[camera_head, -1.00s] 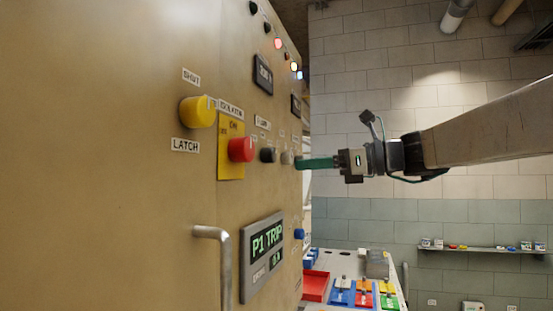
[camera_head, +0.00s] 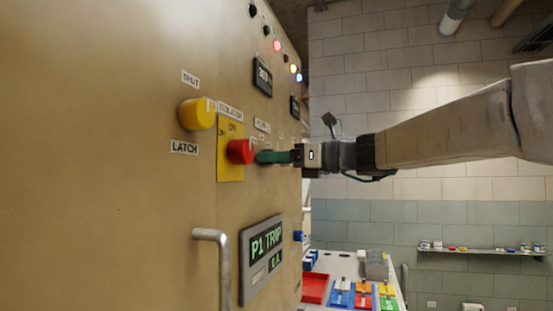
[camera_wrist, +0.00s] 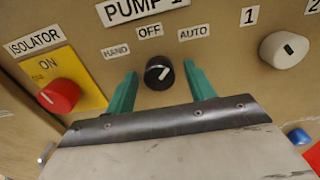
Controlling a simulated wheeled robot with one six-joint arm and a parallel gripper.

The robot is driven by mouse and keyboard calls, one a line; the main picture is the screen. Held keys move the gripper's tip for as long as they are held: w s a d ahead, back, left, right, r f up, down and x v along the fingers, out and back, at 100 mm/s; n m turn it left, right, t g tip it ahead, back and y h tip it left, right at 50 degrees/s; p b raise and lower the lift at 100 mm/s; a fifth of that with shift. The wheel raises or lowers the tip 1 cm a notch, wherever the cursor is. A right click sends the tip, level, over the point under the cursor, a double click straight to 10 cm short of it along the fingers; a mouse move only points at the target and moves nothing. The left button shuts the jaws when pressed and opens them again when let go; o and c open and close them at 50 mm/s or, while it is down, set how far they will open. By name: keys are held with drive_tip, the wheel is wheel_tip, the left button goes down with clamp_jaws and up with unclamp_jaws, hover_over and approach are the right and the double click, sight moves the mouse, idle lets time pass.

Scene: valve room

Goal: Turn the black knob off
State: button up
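The black knob (camera_wrist: 159,73) is on the panel under the "PUMP 1" label, with "HAND", "OFF" and "AUTO" labels around it. Its white mark points up and to the right, toward "AUTO". My gripper (camera_wrist: 160,82) is open, with one green finger on each side of the knob and a visible gap on both sides. In the head view my gripper (camera_head: 262,157) is at the panel, just right of the red isolator knob, and its fingers hide the black knob.
The red isolator knob (camera_wrist: 59,96) on its yellow plate is close on the left, and a white knob (camera_wrist: 285,50) is on the right. A yellow knob (camera_head: 197,114), a door handle (camera_head: 226,265) and the "P1 TRIP" display (camera_head: 262,255) are also on the panel.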

drive_tip(key=c, duration=0.9)
drive_tip(key=shift+n, duration=4.4)
drive_tip(key=o, duration=1)
drive_tip(key=shift+c, duration=0.2)
